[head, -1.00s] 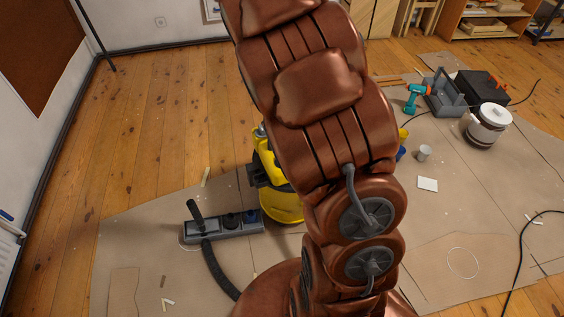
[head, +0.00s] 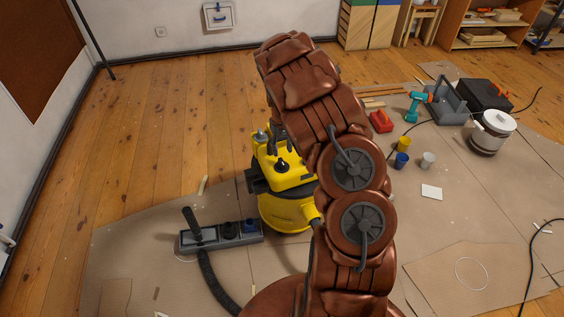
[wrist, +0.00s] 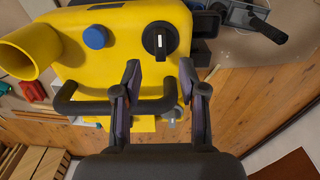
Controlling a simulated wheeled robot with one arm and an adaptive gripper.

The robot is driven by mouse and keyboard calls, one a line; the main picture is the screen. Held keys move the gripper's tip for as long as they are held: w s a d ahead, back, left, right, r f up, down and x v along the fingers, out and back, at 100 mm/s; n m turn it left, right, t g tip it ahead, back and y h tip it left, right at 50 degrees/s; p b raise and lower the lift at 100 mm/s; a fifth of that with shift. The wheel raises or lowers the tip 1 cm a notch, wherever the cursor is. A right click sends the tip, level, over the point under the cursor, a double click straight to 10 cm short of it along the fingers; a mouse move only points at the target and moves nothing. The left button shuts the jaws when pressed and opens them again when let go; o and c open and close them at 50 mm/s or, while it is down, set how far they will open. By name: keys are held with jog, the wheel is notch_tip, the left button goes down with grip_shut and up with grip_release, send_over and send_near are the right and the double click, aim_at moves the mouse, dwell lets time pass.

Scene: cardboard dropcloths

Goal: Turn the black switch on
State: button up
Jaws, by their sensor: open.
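The black switch (wrist: 160,42) is a round knob with a white mark, on top of a yellow vacuum cleaner (wrist: 110,40). In the head view the switch (head: 282,165) sits on the top of the yellow body (head: 284,208). My gripper (wrist: 160,72) is open and empty. In the wrist view its two fingertips stand on either side just below the switch, apart from it as far as I can tell. A blue knob (wrist: 95,37) and a black handle bar (wrist: 85,105) are beside it. In the head view my arm hides part of the vacuum.
Cups (head: 402,160), a red object (head: 381,121), a teal drill (head: 415,107) and a white-lidded pot (head: 491,132) stand at right. Wooden floor at left is clear.

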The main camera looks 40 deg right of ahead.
aim_at(282, 162)
notch_tip(282, 162, down, 7)
jog(key=shift+s+r, duration=0.1)
dwell(0.3)
jog(key=shift+c, duration=0.3)
grip_shut()
